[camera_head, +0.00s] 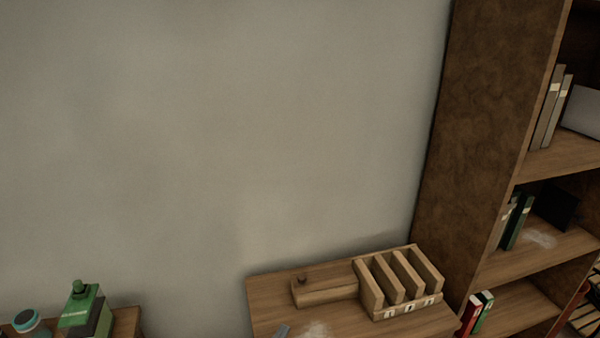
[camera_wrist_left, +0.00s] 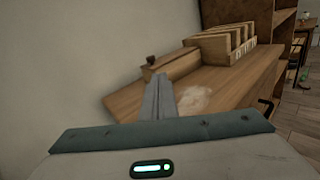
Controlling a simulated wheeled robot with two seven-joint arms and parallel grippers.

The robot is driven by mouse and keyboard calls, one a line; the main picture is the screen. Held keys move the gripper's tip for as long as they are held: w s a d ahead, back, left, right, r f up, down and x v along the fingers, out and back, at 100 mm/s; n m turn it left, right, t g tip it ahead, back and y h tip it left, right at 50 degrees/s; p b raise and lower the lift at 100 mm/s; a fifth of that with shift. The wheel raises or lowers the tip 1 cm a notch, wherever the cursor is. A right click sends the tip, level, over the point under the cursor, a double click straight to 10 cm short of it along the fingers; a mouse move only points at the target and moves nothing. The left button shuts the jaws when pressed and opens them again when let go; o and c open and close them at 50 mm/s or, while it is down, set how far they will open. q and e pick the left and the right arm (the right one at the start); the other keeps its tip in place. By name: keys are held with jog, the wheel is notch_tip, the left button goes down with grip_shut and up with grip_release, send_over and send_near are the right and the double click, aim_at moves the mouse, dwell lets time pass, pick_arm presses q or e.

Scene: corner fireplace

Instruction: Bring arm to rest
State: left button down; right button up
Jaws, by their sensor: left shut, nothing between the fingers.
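My left gripper (camera_wrist_left: 168,84) shows in the left wrist view with its two grey fingers together and nothing between them. It points toward a wooden cabinet top (camera_wrist_left: 125,100). In the head view only the tip of the left gripper (camera_head: 282,331) shows at the bottom edge, in front of the same wooden top (camera_head: 270,300). How far the fingers are above the wood I cannot tell. My right gripper is in neither view.
A slotted wooden rack (camera_head: 400,280) and a small wooden box (camera_head: 325,291) stand on the top. A tall bookshelf (camera_head: 480,120) with binders is at the right. A bare wall (camera_head: 220,130) is behind.

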pick_arm(q)
jog(key=s+f+m+g, duration=0.3)
jog(key=s+m+g, duration=0.1)
jog(key=s+m, duration=0.5)
jog(key=s+f+m+g, duration=0.35)
jog(key=s+m, duration=0.35)
jog(key=m, duration=0.4)
jog(key=s+a+f+m+g+y, duration=0.1)
jog(key=s+a+m+g+y, duration=0.5)
jog(key=s+a+m, duration=0.85)
jog(key=s+a+f+n, duration=0.1)
jog(key=s+f, duration=0.1)
jog(key=f, duration=1.3)
jog(key=s+a+f+n, duration=0.1)
jog(key=a+f, duration=0.1)
jog(key=f, duration=1.3)
jog(key=s+a+f+g+y, duration=0.1)
jog(key=s+a+f+g, duration=0.1)
jog(key=s+f, duration=1.5)
jog(key=shift+s+a+b, duration=0.3)
jog(key=shift+a, duration=0.05)
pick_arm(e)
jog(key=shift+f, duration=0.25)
